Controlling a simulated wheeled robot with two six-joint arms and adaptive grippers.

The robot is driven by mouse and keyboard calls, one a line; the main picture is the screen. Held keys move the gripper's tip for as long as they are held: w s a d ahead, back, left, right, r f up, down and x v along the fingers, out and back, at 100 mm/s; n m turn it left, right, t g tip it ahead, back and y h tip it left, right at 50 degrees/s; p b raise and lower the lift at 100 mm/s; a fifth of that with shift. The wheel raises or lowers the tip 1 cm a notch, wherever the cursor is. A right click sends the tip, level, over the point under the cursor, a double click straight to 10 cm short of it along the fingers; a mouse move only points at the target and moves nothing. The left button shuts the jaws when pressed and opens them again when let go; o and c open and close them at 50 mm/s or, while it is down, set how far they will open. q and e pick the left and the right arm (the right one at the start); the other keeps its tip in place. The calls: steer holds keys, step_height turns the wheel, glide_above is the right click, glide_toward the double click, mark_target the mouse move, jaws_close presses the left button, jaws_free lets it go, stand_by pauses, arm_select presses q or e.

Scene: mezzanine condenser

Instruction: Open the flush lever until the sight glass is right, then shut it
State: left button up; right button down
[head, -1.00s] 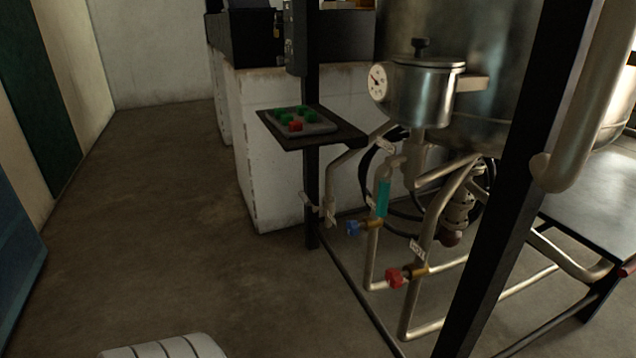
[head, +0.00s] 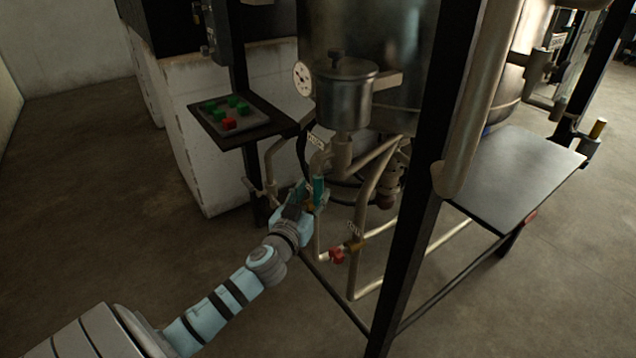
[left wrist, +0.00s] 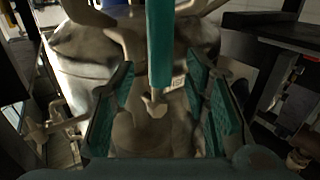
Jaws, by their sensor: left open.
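No blue handle shows now; my gripper covers that spot. A red handle (head: 337,256) sits on the lower pipe. I cannot tell which handle is the flush lever.
A black frame post (head: 421,190) stands right of the pipes. A dial gauge (head: 302,78) is on the steel pot (head: 345,98). A dark table (head: 510,180) is at right. The floor at left is clear.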

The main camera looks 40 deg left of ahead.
mark_target(316, 187)
arm_select(q)
steer(key=x, duration=0.4)
steer(key=shift+w+a, duration=0.1)
steer(key=shift+w, duration=0.15)
jaws_close()
